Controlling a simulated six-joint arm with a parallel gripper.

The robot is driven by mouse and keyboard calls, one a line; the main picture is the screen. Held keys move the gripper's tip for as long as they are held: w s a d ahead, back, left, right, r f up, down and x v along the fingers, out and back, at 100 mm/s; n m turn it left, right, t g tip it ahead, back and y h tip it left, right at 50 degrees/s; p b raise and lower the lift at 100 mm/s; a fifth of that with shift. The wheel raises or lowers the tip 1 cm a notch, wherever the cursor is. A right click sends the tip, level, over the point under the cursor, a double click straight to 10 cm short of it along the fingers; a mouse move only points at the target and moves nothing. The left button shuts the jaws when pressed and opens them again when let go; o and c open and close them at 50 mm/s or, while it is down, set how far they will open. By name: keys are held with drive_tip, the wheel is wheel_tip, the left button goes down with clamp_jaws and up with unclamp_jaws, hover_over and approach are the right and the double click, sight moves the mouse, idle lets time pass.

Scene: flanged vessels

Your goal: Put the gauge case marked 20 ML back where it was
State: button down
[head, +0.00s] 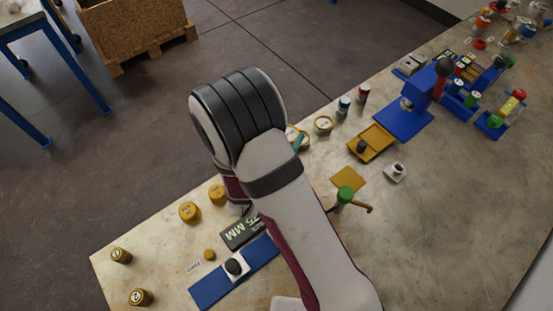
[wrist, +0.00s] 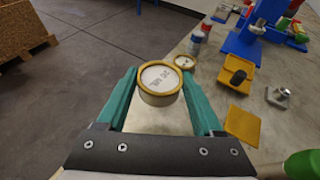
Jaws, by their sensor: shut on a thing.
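The gauge case (wrist: 160,83) is a round case with a yellow rim and a white face. Its dark print looks like 20 ML, turned upside down in the wrist view. My gripper (wrist: 159,78) has teal fingers and is shut on the case, one finger on each side. In the head view, the gripper (head: 298,143) is mostly hidden behind my arm, and only part of the held case (head: 291,132) shows. A smaller, similar yellow-rimmed case (head: 323,124) stands just right of it; it also shows in the wrist view (wrist: 184,62).
Red and blue small canisters (head: 344,104) stand beyond the smaller case. A yellow tray with a black knob (head: 371,143), a yellow square plate (head: 348,179), a metal block (head: 395,172) and a green-topped post (head: 345,195) lie to the right. Yellow canisters (head: 190,212) stand at left.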

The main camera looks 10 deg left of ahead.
drive_tip(key=shift+n+y, duration=0.4)
drive_tip(key=shift+y, duration=0.1)
drive_tip(key=a+f, duration=0.1)
drive_tip(key=f, duration=0.1)
drive_tip(key=s+a+f, duration=0.1)
drive_tip(key=f, duration=0.2)
drive_tip(key=a+f, duration=0.1)
drive_tip(key=f, duration=0.2)
drive_tip(key=shift+s+f, duration=0.2)
drive_tip(key=shift+d+f, duration=0.1)
drive_tip(key=shift+c, duration=0.2)
unclamp_jaws()
